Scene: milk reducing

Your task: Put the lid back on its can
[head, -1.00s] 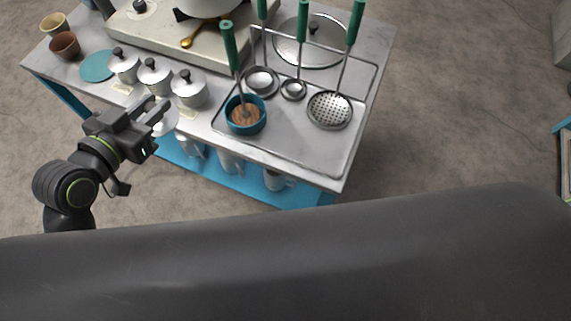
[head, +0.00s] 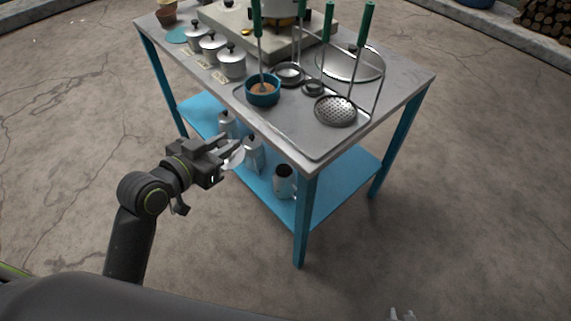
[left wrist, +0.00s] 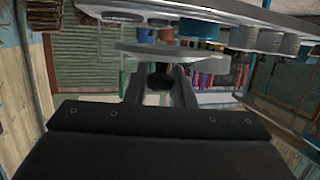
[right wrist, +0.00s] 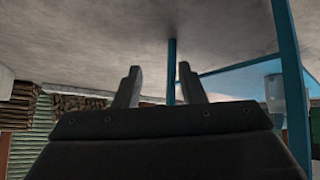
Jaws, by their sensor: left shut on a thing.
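My left gripper (head: 221,160) is shut on the dark knob (left wrist: 160,80) of a pale round lid (left wrist: 205,56). The lid also shows in the head view (head: 237,156), held beside the table, outside the lower shelf. A metal can (head: 284,182) with a dark open top stands upright on the blue lower shelf, right of the held lid and apart from it. My right gripper is open and empty in the right wrist view (right wrist: 156,85); only its tips show at the bottom edge of the head view (head: 402,314).
Two more metal vessels (head: 252,155) (head: 228,124) stand on the blue shelf (head: 340,180). The tabletop (head: 400,85) above carries several lidded canisters (head: 231,62), a blue pot (head: 262,92) and a rack of utensils. A table leg (head: 301,225) stands near the open can. The floor in front is clear.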

